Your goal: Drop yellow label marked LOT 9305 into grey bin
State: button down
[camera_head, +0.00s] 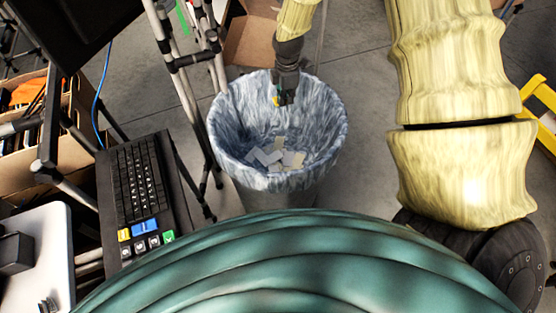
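The grey bin (326,153) stands upright on the floor at the centre, with a mottled blue-grey inside. My gripper (283,101) points down into the bin's mouth from the far side, above the bottom. A small yellow patch (276,102) shows at its fingertips and looks like the yellow label held there. It is too small to read any marking. The fingers themselves are small and dark, so their gap is hard to see.
Several pale paper pieces (275,157) lie at the bottom of the bin. A metal frame (186,90) rises close to the bin's left. A black keypad (139,185) is at left. A cardboard carton (250,42) lies open behind the bin. A yellow stand (541,95) is at far right.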

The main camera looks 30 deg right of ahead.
jog(key=shift+f+b, duration=2.55)
jog(key=shift+f, duration=0.45)
jog(key=c, duration=1.6)
grip_release()
jog(key=shift+o, duration=0.2)
jog(key=shift+r, duration=0.15)
notch_tip(320, 180, up, 12)
jog(key=shift+s, duration=0.2)
